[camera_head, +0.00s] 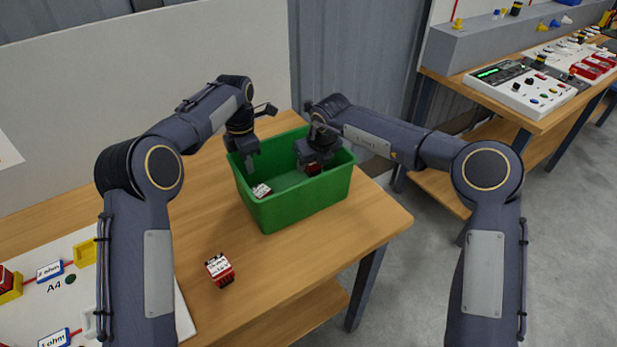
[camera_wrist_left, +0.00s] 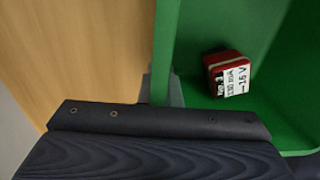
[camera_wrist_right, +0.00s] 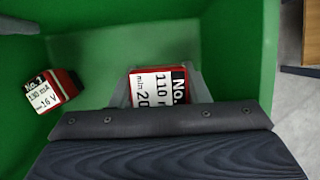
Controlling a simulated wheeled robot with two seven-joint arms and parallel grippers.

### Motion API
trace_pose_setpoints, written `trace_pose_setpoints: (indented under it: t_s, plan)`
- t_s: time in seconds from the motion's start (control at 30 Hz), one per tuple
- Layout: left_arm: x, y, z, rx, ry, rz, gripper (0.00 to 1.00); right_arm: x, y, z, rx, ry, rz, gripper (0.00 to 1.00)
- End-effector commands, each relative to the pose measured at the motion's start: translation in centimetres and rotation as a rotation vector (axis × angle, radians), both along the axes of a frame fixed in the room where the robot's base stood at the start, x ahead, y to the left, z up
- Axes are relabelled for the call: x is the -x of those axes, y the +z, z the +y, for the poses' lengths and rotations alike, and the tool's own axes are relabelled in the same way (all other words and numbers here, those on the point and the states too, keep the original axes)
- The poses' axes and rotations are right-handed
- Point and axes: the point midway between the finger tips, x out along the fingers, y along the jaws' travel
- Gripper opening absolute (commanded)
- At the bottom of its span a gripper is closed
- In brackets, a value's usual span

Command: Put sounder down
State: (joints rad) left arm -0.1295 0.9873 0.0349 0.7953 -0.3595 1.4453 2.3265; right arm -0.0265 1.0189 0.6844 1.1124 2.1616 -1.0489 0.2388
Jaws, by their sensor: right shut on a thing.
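My right gripper (camera_head: 312,165) is inside the green bin, shut on a red sounder block (camera_wrist_right: 158,90) with a white label reading "110 mA" and "min 20". The held block also shows in the head view (camera_head: 313,169). It is low in the bin; I cannot tell if it touches the floor.
The green bin (camera_head: 310,205) stands on the wooden table near its right end. A red block with a white label (camera_head: 220,269) stands on the table in front of it. A white board (camera_head: 40,305) with labelled places lies at left. Another bench (camera_head: 540,115) stands at right.

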Motion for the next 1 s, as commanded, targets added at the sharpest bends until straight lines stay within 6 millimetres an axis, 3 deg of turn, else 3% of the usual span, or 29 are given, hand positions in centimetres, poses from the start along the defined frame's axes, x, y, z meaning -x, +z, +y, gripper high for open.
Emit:
trace_pose_setpoints:
  t_s: [0.3,0.73,0.77,0.9,1.0]
  plan:
    - [0.0,0.0,0.0,0.001,-0.001,-0.001,0.00,0.1,-4.6,0.0,0.001,0.000,0.002,0.12]
    - [0.0,0.0,0.0,0.001,-0.001,0.000,0.00,0.0,-5.2,0.0,0.000,-0.001,0.001,0.12]
    - [0.0,0.0,0.0,0.001,-0.001,0.001,0.00,0.0,-5.2,0.0,0.000,-0.001,0.001,0.44]
    - [0.0,0.0,0.0,0.001,-0.001,0.001,0.00,0.1,-5.2,0.0,0.000,-0.001,0.001,0.62]
    - [0.0,0.0,0.0,0.001,-0.001,0.001,0.00,0.1,-5.2,0.0,0.000,-0.001,0.001,0.63]
